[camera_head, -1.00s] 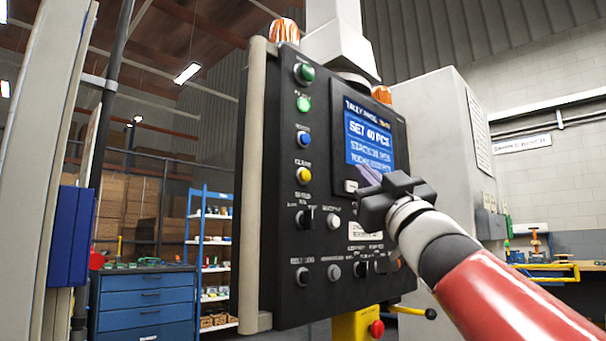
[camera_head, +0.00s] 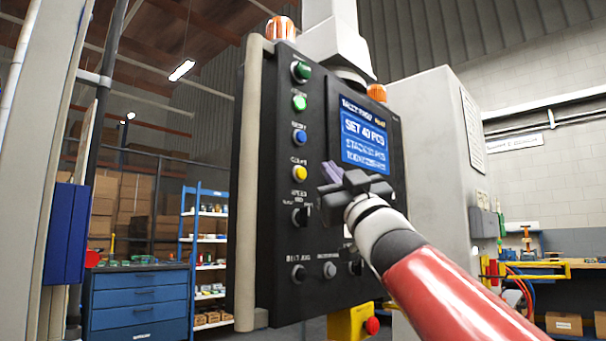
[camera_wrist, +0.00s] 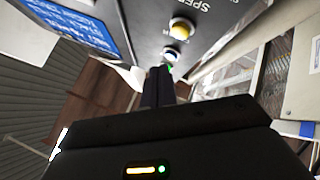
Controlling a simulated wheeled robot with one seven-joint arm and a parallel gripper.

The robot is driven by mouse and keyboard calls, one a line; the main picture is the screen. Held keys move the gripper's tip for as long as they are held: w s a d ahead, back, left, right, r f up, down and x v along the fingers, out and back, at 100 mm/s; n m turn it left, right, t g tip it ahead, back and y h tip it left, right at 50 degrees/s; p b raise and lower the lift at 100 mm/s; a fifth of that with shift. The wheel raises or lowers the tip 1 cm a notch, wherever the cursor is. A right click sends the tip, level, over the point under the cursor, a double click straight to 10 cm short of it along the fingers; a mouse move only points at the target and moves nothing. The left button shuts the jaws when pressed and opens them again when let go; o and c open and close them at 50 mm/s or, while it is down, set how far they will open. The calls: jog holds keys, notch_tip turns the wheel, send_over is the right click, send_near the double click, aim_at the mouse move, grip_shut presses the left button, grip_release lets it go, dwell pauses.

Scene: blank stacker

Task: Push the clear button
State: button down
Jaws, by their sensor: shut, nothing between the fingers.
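The control panel (camera_head: 270,230) stands in front of me with a column of buttons on its left side. The yellow button (camera_head: 299,173) has a small label above it that appears to read CLEAR. It also shows near the top of the wrist view (camera_wrist: 180,29). The blue button (camera_head: 299,137) is just above it on the panel. My gripper (camera_head: 329,171) is shut and empty, with its fingertips to the right of the yellow button in the head view. In the wrist view its fingers (camera_wrist: 158,82) point toward the button column. I see no clear contact with the yellow button.
Green buttons (camera_head: 299,102) sit above the blue one, and a selector knob (camera_head: 300,216) sits below the yellow one. The screen (camera_head: 364,137) is right of the buttons. A yellow box with a red button (camera_head: 372,326) is below the panel.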

jog(key=shift+w+a, duration=1)
jog(key=shift+a, duration=0.25)
dwell(1.2)
jog(key=shift+w+a+p, duration=0.25)
jog(key=shift+a+p, duration=0.05)
jog(key=shift+w+a, duration=0.25)
jog(key=shift+a, duration=0.1)
dwell(0.6)
jog(key=shift+s+d, duration=0.1)
jog(key=shift+d, duration=0.05)
dwell(0.3)
jog(key=shift+s+d, duration=0.4)
jog(key=shift+d, duration=0.1)
jog(key=s+d, duration=0.1)
jog(key=d, duration=0.1)
jog(key=s+d, duration=0.2)
dwell(0.5)
